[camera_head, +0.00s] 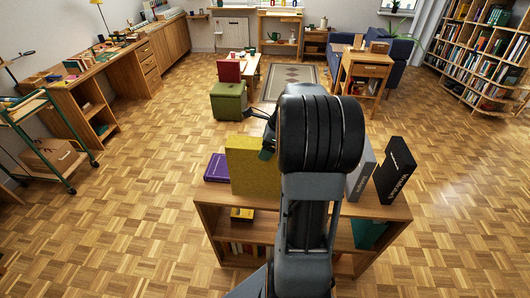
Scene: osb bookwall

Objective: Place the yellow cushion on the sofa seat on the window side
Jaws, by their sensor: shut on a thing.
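The yellow cushion (253,170) is an upright, squarish, textured block above the top of the low bookcase in front of me. My gripper (266,148) is at its upper right edge, shut on it; my arm's thick dark joint hides much of the grip and the cushion's right side. I cannot tell whether the cushion touches the bookcase top. The blue sofa (399,51) stands at the far back right, near a pale curtain (427,22). Its seat is partly hidden by a wooden side table (366,69).
The low bookcase (390,214) carries a purple book (217,167), a grey book (361,171) and a black book (396,170). A green pouf (229,100) and a patterned rug (290,78) lie beyond. Tall bookshelves (478,55) stand right. Parquet is open on both sides.

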